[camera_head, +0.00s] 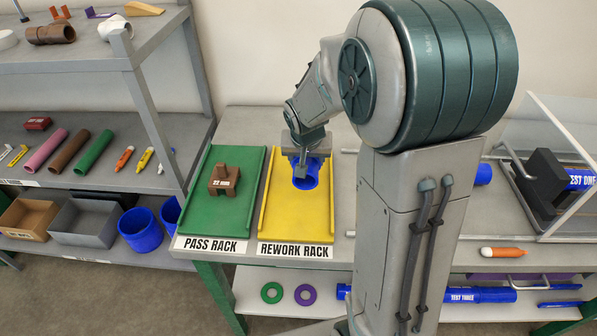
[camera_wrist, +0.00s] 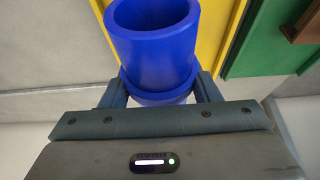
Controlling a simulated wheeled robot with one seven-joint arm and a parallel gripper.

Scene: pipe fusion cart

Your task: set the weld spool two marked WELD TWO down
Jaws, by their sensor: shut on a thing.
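A blue weld spool (camera_head: 306,178) is at my gripper (camera_head: 307,160) over the yellow rework rack (camera_head: 318,218). In the wrist view the blue spool (camera_wrist: 155,45) is a hollow cylinder with its open end toward the top. My gripper (camera_wrist: 165,90) is shut on it, one finger on each side. No WELD TWO mark shows on the spool in either view. I cannot tell whether the spool touches the rack's surface. The rack's label reads REWORK RACK.
The green pass rack (camera_head: 204,218) stands just left, with a brown block (camera_head: 224,180) marked with a small label on it. A shelf unit (camera_head: 75,195) with pipes and bins is at the left. A clear-walled enclosure (camera_head: 560,150) with another blue pipe is at the right.

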